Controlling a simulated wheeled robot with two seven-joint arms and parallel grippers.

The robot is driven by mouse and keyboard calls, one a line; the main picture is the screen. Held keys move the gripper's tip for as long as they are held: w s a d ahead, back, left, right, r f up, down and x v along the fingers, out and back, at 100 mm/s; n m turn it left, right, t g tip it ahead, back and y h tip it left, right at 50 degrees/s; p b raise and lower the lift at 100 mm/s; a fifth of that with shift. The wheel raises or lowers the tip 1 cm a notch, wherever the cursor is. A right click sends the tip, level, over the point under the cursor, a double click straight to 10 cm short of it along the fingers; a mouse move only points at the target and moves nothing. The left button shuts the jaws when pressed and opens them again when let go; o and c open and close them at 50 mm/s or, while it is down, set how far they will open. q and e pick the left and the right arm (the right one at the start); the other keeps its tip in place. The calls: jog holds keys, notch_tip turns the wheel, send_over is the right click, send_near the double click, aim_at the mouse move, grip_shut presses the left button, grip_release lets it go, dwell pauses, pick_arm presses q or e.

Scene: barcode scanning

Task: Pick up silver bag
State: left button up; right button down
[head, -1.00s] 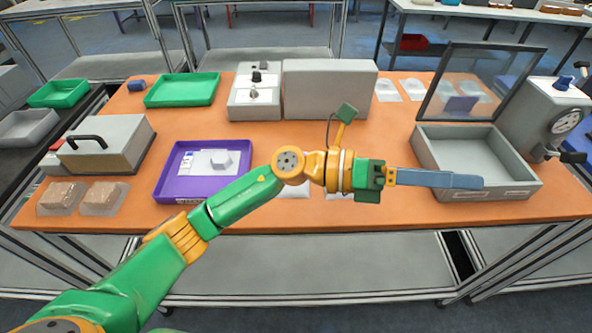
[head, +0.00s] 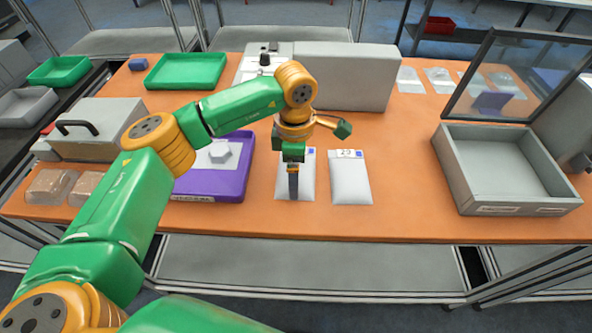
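Two silver-white bags lie flat side by side near the front middle of the table. The left bag (head: 305,185) has a small blue mark at its top right. The right bag (head: 350,183) has a printed label along its top edge. My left gripper (head: 293,196) points down over the left bag and covers part of its middle. Its fingers show as one dark strip, so their opening and any contact with the bag cannot be told. My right gripper is not in view.
A purple tray (head: 212,196) holding a white item is left of the bags, partly behind my arm. A large grey box (head: 345,77) stands behind. A grey open-top bin (head: 455,170) is at the right. Table between the right bag and bin is clear.

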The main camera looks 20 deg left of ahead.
pick_arm(q)
jog(key=shift+s, duration=0.1)
jog(key=c, duration=0.4)
jog(key=shift+d, duration=0.1)
grip_shut()
jog(key=shift+r, duration=0.1)
